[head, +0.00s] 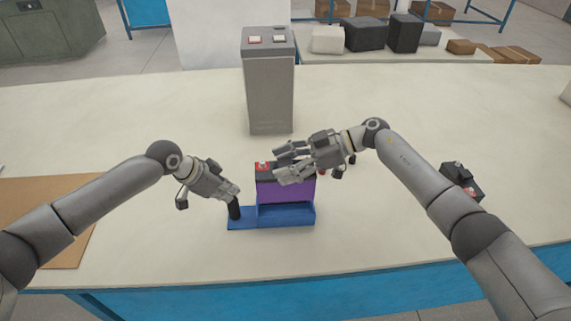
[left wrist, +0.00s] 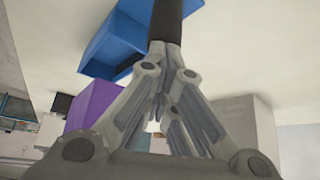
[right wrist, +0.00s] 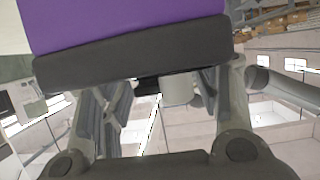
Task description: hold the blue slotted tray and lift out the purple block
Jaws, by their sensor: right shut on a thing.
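The purple block (head: 284,190) has a dark top with a red terminal and appears over the blue slotted tray (head: 286,221). My right gripper (head: 283,163) is shut on the block's dark upper part; the block fills the top of the right wrist view (right wrist: 125,22). The tray's empty-looking blue interior shows below the block in the head view. In the left wrist view the block (left wrist: 91,103) appears raised from the tray (left wrist: 122,45); a small remaining overlap cannot be ruled out. My left gripper (head: 235,195) is shut on the tray's upright black handle (head: 235,210).
A tall grey box (head: 268,95) with terminals stands behind the tray. A small black battery (head: 461,180) lies at the right, and a brown board (head: 45,215) at the left. Small items behind my right gripper are partly hidden. The table between is clear.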

